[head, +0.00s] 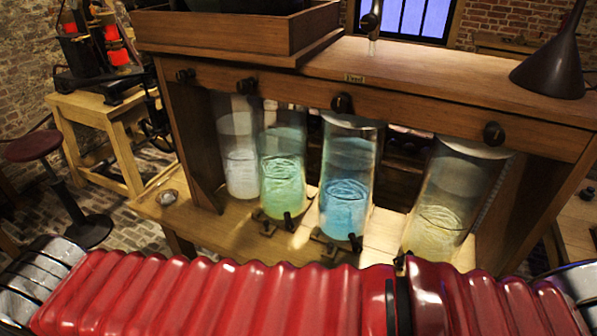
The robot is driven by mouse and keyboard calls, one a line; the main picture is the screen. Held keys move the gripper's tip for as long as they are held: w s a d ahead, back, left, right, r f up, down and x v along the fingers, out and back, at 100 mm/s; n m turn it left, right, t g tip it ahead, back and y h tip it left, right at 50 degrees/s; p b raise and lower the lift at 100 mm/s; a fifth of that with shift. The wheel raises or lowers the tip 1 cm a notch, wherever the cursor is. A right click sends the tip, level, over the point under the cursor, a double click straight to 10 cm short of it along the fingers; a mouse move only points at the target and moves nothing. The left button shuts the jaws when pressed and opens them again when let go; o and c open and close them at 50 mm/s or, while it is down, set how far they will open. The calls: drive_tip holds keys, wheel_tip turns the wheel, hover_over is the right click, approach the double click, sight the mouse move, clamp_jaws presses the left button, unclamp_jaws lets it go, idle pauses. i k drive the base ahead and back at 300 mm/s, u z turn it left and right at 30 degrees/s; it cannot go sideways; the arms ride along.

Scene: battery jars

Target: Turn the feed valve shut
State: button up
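A small label plate (354,78), which seems to read "Feed", is on the front edge of the wooden bench top. Above and behind it stands a dark tap (371,20) with a pale spout pointing down. Which fitting is the feed valve is not certain, and how far open it is cannot be told. Dark round knobs sit along the front rail: far left (185,75), left (246,86), middle (342,103) and right (493,134). Below hang or stand glass jars: clear (240,165), green (282,180), blue (346,195) and pale yellow (437,220). My gripper is not in view.
A wooden tray (230,35) rests on the bench top at left, and a dark funnel (553,65) stands at right. Small dark taps sit at the jar bases over a lower shelf (160,208). A stool (40,147) and wooden stand (100,120) are at left.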

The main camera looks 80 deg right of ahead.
sight(368, 21)
drive_tip(key=z, duration=2.1)
